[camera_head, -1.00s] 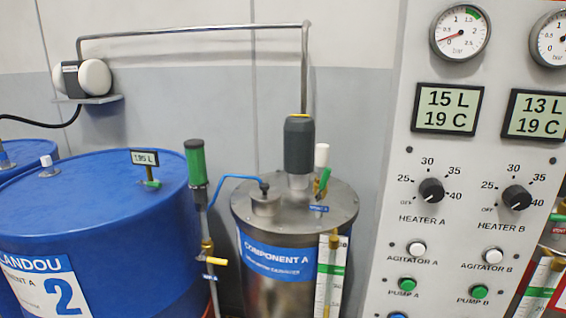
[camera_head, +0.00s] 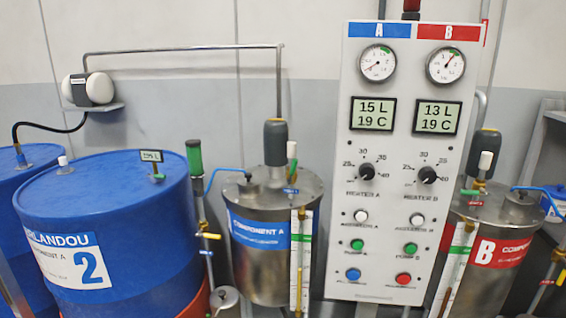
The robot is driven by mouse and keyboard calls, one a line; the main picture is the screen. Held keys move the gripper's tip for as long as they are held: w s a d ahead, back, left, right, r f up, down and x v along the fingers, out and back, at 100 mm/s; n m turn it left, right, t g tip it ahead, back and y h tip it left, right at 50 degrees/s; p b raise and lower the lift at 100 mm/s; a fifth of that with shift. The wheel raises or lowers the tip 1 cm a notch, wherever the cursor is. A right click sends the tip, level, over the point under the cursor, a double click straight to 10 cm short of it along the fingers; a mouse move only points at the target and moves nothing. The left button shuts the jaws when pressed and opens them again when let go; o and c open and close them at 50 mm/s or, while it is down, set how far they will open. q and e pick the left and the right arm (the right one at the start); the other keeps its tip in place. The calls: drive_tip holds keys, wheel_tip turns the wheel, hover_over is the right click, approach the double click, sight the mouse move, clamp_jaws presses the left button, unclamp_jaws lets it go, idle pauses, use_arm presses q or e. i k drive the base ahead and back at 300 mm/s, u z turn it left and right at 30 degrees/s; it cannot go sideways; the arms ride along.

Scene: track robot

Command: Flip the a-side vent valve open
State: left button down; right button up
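The component A tank (camera_head: 262,205) is a steel cylinder with a blue label, standing left of the control panel. On its lid a small valve with a green lever (camera_head: 294,167) sits below a white cylindrical cap (camera_head: 291,149). A small blue tag (camera_head: 291,191) hangs by this valve; its text is too small to read. The lever looks close to upright, but its exact position is hard to tell. Neither of my grippers is in view.
The control panel (camera_head: 340,215) stands between the A tank and the B tank (camera_head: 493,228). A sight gauge (camera_head: 301,255) fronts the tank.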

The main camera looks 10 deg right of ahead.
sight(295, 164)
drive_tip(key=u, duration=0.5)
drive_tip(key=i, duration=0.9)
drive_tip(key=u, duration=0.1)
